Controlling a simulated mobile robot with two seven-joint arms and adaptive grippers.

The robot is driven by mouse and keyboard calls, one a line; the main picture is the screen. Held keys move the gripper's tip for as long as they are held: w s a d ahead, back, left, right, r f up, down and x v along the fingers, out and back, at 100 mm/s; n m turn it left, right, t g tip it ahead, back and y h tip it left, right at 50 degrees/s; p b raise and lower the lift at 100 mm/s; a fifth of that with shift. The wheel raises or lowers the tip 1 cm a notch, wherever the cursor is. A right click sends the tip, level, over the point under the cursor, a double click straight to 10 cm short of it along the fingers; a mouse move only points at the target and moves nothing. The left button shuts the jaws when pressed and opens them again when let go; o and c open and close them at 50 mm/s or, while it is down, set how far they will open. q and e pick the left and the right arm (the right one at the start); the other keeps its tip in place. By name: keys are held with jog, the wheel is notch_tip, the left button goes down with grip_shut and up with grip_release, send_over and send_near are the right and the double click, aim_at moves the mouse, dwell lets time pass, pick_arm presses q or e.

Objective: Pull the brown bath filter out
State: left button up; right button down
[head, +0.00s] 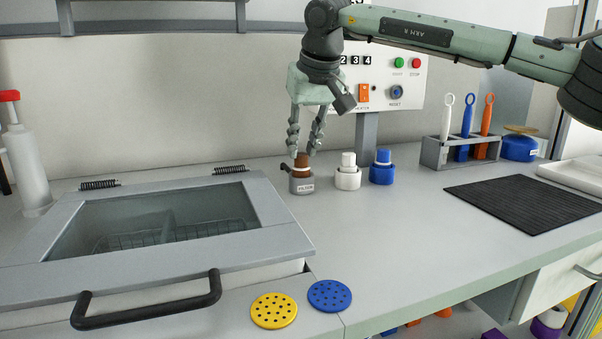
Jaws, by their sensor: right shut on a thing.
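The brown bath filter (302,168) stands upright in a grey holder (302,185) with a label reading FILTER, behind the right corner of the lidded bath. My right gripper (303,154) reaches down from above and its two fingers close around the top of the brown filter. The filter's lower part is hidden inside the grey holder. My left gripper is not in view.
A white bottle (348,178) and a blue bottle (382,170) stand close to the right of the holder. The glass-topped bath (282,238) is at left. A tool rack (432,155) and black mat (525,203) are at right. Yellow (274,311) and blue (330,296) perforated discs lie in front.

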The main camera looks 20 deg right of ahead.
jog(key=shift+r+p, duration=1.75)
jog(key=shift+r, duration=0.2)
jog(key=shift+r, duration=0.1)
jog(key=shift+r+p, duration=1.4)
notch_tip(320, 180, up, 2)
jog(key=r+p, duration=0.1)
jog(key=p, duration=0.2)
notch_tip(320, 180, up, 4)
send_over(303, 156)
jog(key=shift+b, duration=0.3)
